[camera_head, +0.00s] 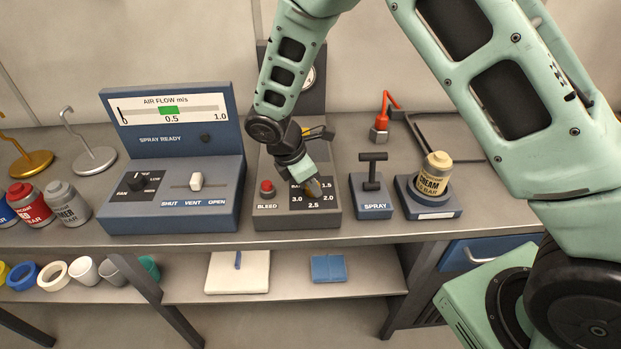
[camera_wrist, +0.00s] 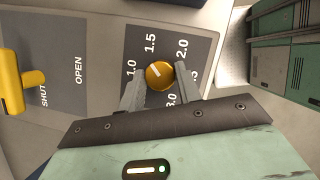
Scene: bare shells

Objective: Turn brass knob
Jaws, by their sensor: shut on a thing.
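The brass knob (camera_wrist: 159,75) sits on a dark dial plate marked 1.0 to 3.0 in the wrist view. A pale mark on its face lies toward the 1.0 and 1.5 side; the exact setting is hard to read. My gripper (camera_wrist: 158,82) has one finger on each side of the knob and is shut on it. In the head view my gripper (camera_head: 312,186) reaches down to the dial on the grey bleed panel (camera_head: 268,215), hiding most of the knob and part of the dial.
A red bleed button (camera_head: 267,187) is left of the dial. A yellow lever (camera_wrist: 20,80) stands near SHUT and OPEN marks. The air flow box (camera_head: 170,215) is to the left; the spray lever (camera_head: 373,170) and a cream jar (camera_head: 434,175) are to the right.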

